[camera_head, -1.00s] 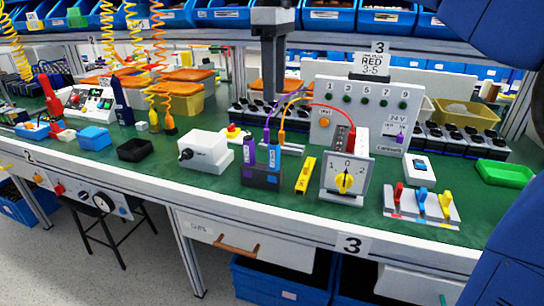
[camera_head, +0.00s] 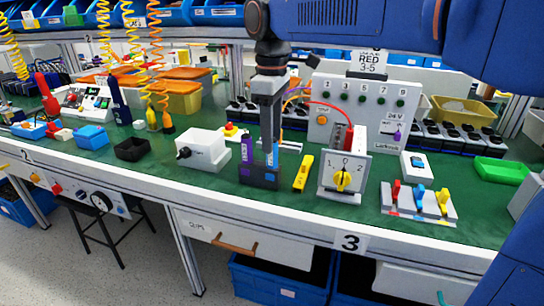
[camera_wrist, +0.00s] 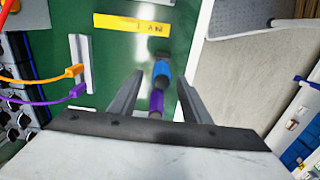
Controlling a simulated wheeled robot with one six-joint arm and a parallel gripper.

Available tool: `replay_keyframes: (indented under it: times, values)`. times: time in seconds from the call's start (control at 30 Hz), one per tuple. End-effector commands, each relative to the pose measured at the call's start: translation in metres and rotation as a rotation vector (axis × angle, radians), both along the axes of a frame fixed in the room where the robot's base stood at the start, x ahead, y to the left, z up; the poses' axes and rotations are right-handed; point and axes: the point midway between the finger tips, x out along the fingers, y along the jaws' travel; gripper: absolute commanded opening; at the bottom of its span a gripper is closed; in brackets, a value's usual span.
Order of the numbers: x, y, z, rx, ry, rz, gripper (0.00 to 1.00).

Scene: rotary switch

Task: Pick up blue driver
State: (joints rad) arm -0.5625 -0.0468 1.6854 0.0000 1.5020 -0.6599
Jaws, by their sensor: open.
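The blue driver (camera_head: 273,155) stands upright in a dark holder (camera_head: 259,179), to the right of a purple driver (camera_head: 247,148). My gripper (camera_head: 269,148) points down over the holder and partly hides the blue driver. In the wrist view my gripper (camera_wrist: 160,77) is open, with one finger on each side of the blue driver (camera_wrist: 162,70). The purple driver (camera_wrist: 156,102) shows just below it in that picture, also between the fingers. I cannot tell whether a finger touches either driver.
A white box (camera_head: 203,149) is to the left. A grey panel (camera_head: 361,115) with cables stands behind. Green bench surface (camera_head: 290,205) is clear in front.

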Motion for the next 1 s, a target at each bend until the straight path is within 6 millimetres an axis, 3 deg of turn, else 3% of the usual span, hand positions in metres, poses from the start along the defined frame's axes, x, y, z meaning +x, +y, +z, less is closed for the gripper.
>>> replay_keyframes:
  times: [0.3,0.6,0.8,1.0]
  values:
    - [-0.003,-0.001,-0.039,-0.002,0.002,0.0,0.44]
    - [-0.003,-0.001,-0.043,-0.001,0.0,0.0,0.44]
    - [-0.003,-0.001,-0.043,-0.001,0.0,0.0,0.0]
    - [-0.003,-0.001,-0.042,-0.001,0.0,0.0,0.0]
